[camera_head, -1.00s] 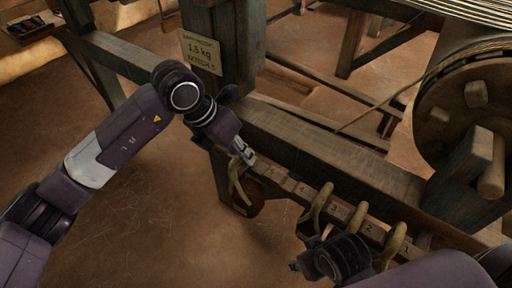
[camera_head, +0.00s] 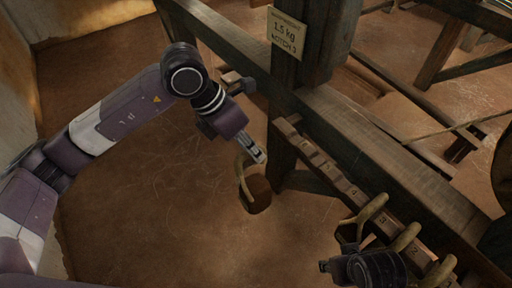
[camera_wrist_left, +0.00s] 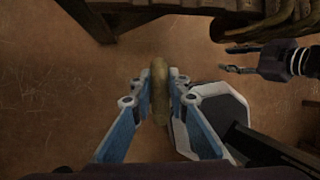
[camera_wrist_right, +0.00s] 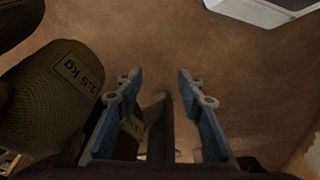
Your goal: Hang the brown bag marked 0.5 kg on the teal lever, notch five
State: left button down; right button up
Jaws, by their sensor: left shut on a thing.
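My left gripper (camera_head: 258,156) is shut on the tan loop (camera_head: 241,172) of a brown bag (camera_head: 258,193), which hangs below it in the air. The loop (camera_wrist_left: 159,85) also stands between the fingers in the left wrist view. Any marking on this bag is not readable. The lever (camera_head: 328,168) is a notched bar with numbers; it looks brown here, not clearly teal. The held bag is left of its far end and apart from it. My right gripper (camera_head: 325,266) is open and empty beside the lever's near part; its fingers (camera_wrist_right: 158,84) stand apart.
Several tan loops, such as one near number 3 (camera_head: 372,209), sit over the lever. A bag marked 1.5 kg (camera_wrist_right: 55,95) hangs left of my right gripper. A sign (camera_head: 285,45) reading 1.5 kg is on the post. Thick wooden beams (camera_head: 380,150) run alongside. The floor at left is open.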

aim_at(237, 158)
pick_arm(q)
jog(key=shift+r, duration=0.15)
pick_arm(e)
jog(key=shift+w, duration=0.1)
